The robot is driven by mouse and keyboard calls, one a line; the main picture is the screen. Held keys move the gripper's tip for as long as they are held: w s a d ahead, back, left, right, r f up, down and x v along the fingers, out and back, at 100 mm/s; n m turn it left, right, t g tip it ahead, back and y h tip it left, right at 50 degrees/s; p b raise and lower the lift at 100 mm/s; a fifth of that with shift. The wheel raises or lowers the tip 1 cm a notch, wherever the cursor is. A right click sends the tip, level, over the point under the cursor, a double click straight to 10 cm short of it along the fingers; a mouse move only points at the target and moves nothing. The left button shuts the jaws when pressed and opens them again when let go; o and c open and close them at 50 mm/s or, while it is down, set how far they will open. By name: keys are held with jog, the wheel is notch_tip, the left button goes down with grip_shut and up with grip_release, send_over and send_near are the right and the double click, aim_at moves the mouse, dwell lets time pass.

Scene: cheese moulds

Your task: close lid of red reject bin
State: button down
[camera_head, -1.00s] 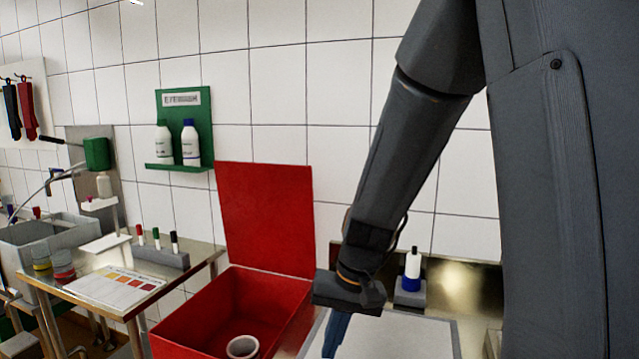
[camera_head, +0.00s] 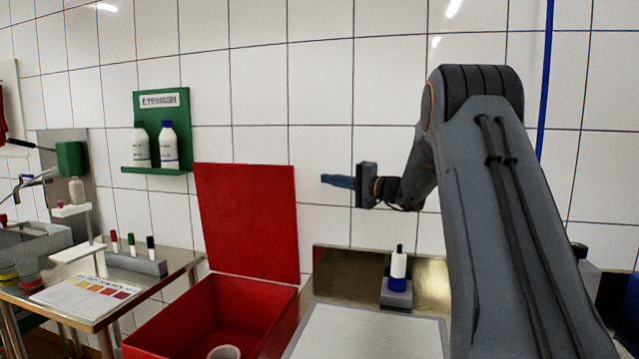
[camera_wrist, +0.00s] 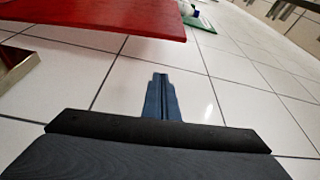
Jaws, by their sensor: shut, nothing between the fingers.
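The red reject bin (camera_head: 262,318) stands at the lower middle of the head view. Its flat red lid (camera_head: 246,222) is open, standing upright at the bin's back edge near the tiled wall. My gripper (camera_head: 324,180) is shut and empty, to the right of the lid's upper part and apart from it in the picture. Its blue fingers point left. In the wrist view, my gripper (camera_wrist: 160,80) points up the picture, and the red lid (camera_wrist: 110,15) crosses the top left. A pale round cup (camera_head: 224,352) shows inside the bin, partly cut off.
A steel surface with a pale board (camera_head: 370,335) lies right of the bin. A white and blue bottle (camera_head: 398,268) stands in a grey holder there. A green eyewash shelf (camera_head: 160,130) hangs left of the lid. A side table (camera_head: 170,275) stands left.

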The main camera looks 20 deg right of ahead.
jog(key=p+x, duration=0.3)
jog(key=x, duration=0.6)
jog(key=shift+a, duration=0.1)
jog(key=s, duration=0.1)
jog(key=s+a+p, duration=0.1)
jog(key=s+a, duration=0.1)
jog(key=shift+s+f+p, duration=0.2)
jog(key=shift+f+p, duration=0.1)
jog(key=shift+p, duration=0.05)
jog(key=shift+s+b, duration=0.15)
jog(key=shift+b, duration=0.15)
